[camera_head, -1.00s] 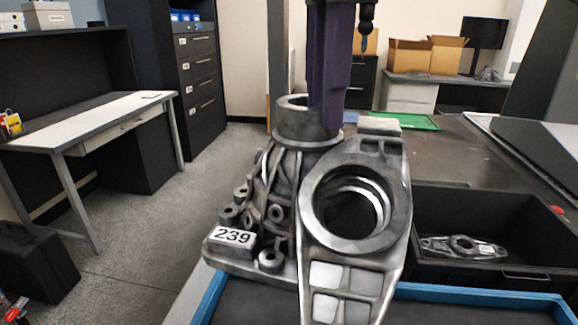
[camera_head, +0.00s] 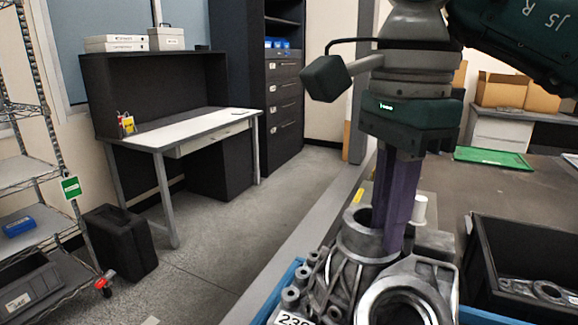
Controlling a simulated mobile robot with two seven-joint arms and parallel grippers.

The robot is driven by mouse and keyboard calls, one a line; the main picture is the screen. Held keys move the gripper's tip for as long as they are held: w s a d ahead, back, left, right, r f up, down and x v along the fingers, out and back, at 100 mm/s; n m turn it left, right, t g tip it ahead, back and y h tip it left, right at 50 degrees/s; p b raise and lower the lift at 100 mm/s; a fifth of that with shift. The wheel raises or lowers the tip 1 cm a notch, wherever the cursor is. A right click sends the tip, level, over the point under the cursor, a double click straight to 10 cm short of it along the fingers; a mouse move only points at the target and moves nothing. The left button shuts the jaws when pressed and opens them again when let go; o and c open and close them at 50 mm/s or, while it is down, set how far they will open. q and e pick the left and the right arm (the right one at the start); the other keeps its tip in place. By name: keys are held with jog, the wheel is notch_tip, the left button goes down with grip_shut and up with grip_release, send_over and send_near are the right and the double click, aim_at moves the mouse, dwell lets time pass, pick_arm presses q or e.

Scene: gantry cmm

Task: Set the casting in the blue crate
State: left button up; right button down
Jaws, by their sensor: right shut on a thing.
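The grey metal casting (camera_head: 362,255) stands upright at the bottom of the head view, with a ribbed body, a round collar and a white label partly reading 239. A large ringed bracket (camera_head: 408,290) is in front of it; I cannot tell whether the two are joined. My right gripper (camera_head: 393,246) comes down from above, its purple fingers shut on the casting at the collar. The blue crate (camera_head: 285,283) shows only as a rim beside the casting. The casting's base is cut off by the frame, so whether it touches the crate is unclear. My left gripper is out of view.
A black bin (camera_head: 480,262) with a flat metal part (camera_head: 545,291) stands at the right. A green tray (camera_head: 494,157) lies on the dark table behind. A desk (camera_head: 190,130), black case (camera_head: 120,240) and wire shelf (camera_head: 30,170) stand left, with open floor between.

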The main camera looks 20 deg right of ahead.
aim_at(375, 283)
jog(key=shift+w+f, duration=0.1)
jog(key=shift+f, duration=4.2)
jog(key=c, duration=1.4)
grip_release()
jog(key=shift+f, duration=0.3)
jog(key=o, duration=0.5)
jog(key=shift+r, duration=0.1)
notch_tip(375, 283, up, 12)
jog(key=shift+r, duration=0.1)
